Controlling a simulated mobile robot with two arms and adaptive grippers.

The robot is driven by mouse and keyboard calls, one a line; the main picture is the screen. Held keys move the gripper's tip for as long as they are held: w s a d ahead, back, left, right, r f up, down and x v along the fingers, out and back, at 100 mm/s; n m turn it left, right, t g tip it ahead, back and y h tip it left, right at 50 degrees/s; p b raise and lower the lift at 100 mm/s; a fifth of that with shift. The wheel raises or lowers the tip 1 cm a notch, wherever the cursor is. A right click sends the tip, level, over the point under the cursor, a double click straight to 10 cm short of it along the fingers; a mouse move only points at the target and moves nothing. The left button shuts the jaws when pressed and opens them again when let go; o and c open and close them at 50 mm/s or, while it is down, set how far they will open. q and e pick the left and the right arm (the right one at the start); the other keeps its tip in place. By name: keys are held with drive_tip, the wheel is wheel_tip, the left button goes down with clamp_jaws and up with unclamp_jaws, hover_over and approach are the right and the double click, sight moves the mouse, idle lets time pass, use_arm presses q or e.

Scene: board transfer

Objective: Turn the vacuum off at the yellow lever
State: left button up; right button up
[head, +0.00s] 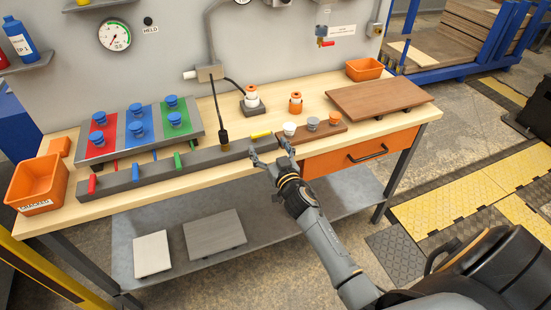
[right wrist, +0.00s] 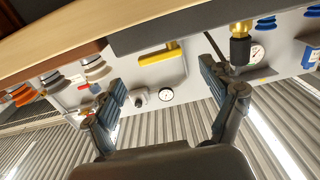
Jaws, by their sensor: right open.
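The yellow lever (head: 261,135) lies at the right end of the long dark grey bar (head: 150,175) along the front of the workbench. My right gripper (head: 271,154) is open and empty, just in front of the lever. Its two fingers stand apart in the right wrist view (right wrist: 165,88), and I see no contact with the lever. My left gripper is not in view.
Red, blue and green levers sit left along the bar. White, grey and orange suction cups (head: 312,124) stand close right of the gripper. A hose (head: 216,110) rises behind the bar. A brown board (head: 375,97) lies at the bench's right; an orange bin (head: 38,184) stands left.

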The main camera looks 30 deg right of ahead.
drive_tip(key=s+a, duration=0.1)
drive_tip(key=s, duration=0.5)
drive_tip(key=shift+s, duration=0.3)
